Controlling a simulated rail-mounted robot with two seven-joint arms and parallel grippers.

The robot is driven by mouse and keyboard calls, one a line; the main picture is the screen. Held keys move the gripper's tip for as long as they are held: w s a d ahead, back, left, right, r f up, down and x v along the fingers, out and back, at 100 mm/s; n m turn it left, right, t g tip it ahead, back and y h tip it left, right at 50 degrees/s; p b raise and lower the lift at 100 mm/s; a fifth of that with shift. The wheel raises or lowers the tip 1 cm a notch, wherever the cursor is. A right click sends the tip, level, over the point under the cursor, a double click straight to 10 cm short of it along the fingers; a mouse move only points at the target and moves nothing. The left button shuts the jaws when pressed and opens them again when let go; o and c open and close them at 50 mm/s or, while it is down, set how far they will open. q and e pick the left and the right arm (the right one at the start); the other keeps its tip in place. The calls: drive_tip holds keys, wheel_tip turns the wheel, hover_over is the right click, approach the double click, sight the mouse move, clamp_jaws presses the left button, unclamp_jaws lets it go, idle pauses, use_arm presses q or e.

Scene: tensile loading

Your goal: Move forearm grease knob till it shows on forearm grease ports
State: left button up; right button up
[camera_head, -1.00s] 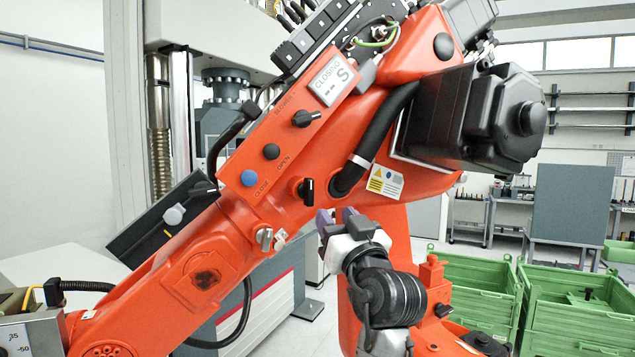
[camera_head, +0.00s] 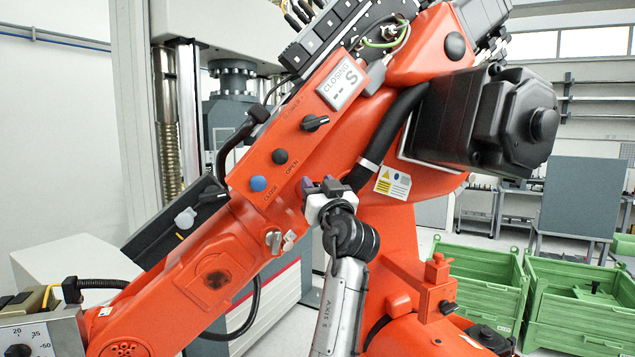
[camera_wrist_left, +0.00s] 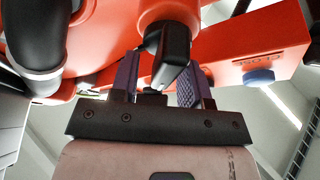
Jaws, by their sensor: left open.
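A small black knob (camera_wrist_left: 172,62) on an orange round boss is between my left gripper's fingers in the left wrist view. I take it for the forearm grease knob, but no label naming it is readable. My left gripper (camera_head: 322,188) is at the lower edge of the orange forearm in the head view and covers most of this knob there. In the left wrist view the purple fingers (camera_wrist_left: 158,85) stand apart, one on each side of the knob; contact is unclear. Markings for the grease ports are not readable. My right gripper is not in view.
On the forearm are a blue CLOSE button (camera_head: 258,184), a black OPEN button (camera_head: 280,156), another black knob (camera_head: 315,123), a CLOSING display (camera_head: 341,83) and a silver latch (camera_head: 273,241). A warning label (camera_head: 392,183) sits right of my gripper. Green crates (camera_head: 478,283) stand at right.

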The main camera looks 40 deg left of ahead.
use_arm(q)
drive_tip(key=shift+w+a, duration=0.1)
drive_tip(key=shift+a, duration=0.05)
drive_tip(key=shift+c, duration=0.3)
drive_tip(key=c, duration=0.6)
clamp_jaws()
